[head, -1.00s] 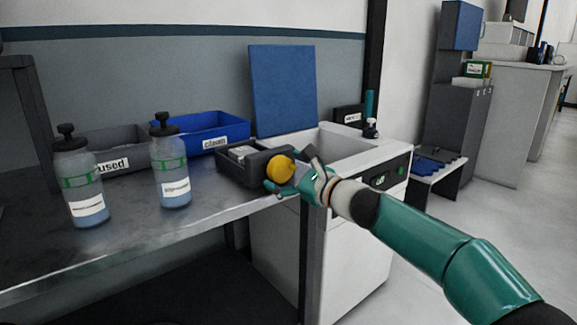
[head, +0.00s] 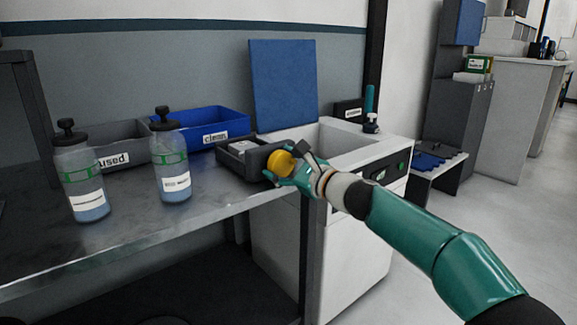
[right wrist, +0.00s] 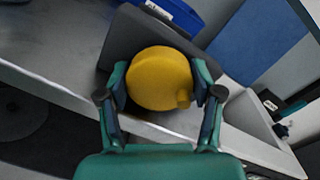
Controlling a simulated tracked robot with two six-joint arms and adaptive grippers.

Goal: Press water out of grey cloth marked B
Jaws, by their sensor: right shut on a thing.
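A dark grey box-shaped press (head: 232,166) sits at the right end of the metal bench, with a round yellow knob (head: 281,163) on its near right side. A pale grey folded thing (head: 238,147) shows in its open top; it may be the cloth, but no letter B is readable. My right gripper (head: 285,164) is shut on the yellow knob. In the right wrist view the fingers (right wrist: 163,85) stand on both sides of the knob (right wrist: 158,78). The inside of the press is mostly hidden. My left gripper is not in view.
Two bottles (head: 80,178) (head: 171,165) stand on the bench at left. A white sink unit (head: 345,235) adjoins the bench. The bench's front left is clear.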

